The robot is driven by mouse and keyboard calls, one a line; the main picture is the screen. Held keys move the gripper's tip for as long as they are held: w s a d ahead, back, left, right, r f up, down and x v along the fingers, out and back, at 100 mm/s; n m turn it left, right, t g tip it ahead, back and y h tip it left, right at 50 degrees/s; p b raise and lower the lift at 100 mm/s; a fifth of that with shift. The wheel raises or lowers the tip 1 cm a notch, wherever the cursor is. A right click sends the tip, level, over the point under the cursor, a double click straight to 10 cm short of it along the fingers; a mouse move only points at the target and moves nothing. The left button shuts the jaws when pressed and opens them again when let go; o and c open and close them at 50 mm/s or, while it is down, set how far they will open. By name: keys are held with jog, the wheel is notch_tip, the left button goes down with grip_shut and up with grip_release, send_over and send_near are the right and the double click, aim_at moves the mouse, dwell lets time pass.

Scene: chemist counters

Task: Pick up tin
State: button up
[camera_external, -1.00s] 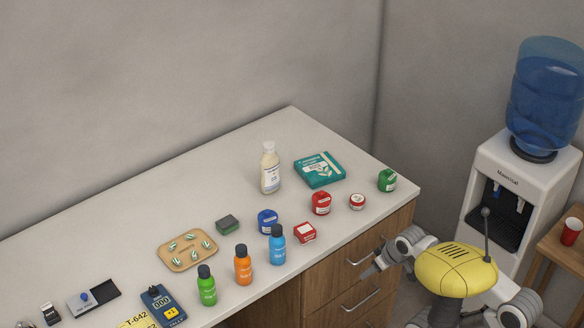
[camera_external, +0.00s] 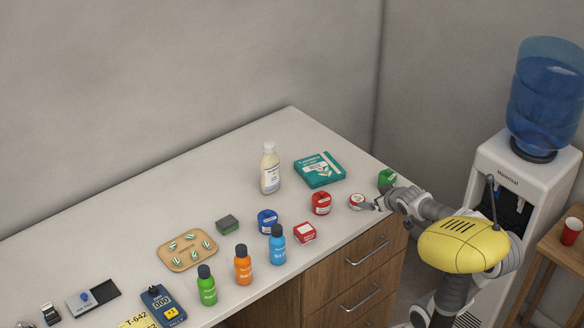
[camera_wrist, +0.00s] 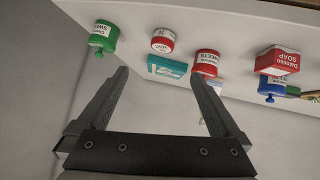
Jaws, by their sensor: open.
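The tin (camera_external: 357,202) is small and round, red with a white label. It sits near the right end of the white counter. In the wrist view the tin (camera_wrist: 163,40) shows beyond the fingertips, roughly between them. My gripper (camera_external: 377,206) is just to the right of the tin in the external view, at the counter's edge. In the wrist view my gripper (camera_wrist: 160,76) is open, with nothing between its fingers.
A green jar (camera_external: 387,179) stands close behind my gripper. A red jar (camera_external: 321,203) is left of the tin, a red soap box (camera_external: 305,233) is in front, and a teal box (camera_external: 320,170) lies behind. A water cooler (camera_external: 527,190) stands right of the counter.

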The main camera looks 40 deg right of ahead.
jog(key=w+d+r+t+p, duration=0.3)
jog(key=w+d+r+p, duration=0.25)
jog(key=d+r, duration=0.25)
jog(key=n+y+p, duration=0.3)
jog(key=n+y, duration=0.3)
jog(key=y, duration=0.3)
send_near(319, 197)
jog(key=b+x, duration=0.6)
jog(key=x, duration=0.6)
jog(key=shift+w+f, duration=0.3)
jog(key=shift+w, duration=0.05)
jog(key=c, duration=1.5)
jog(key=shift+o, duration=0.2)
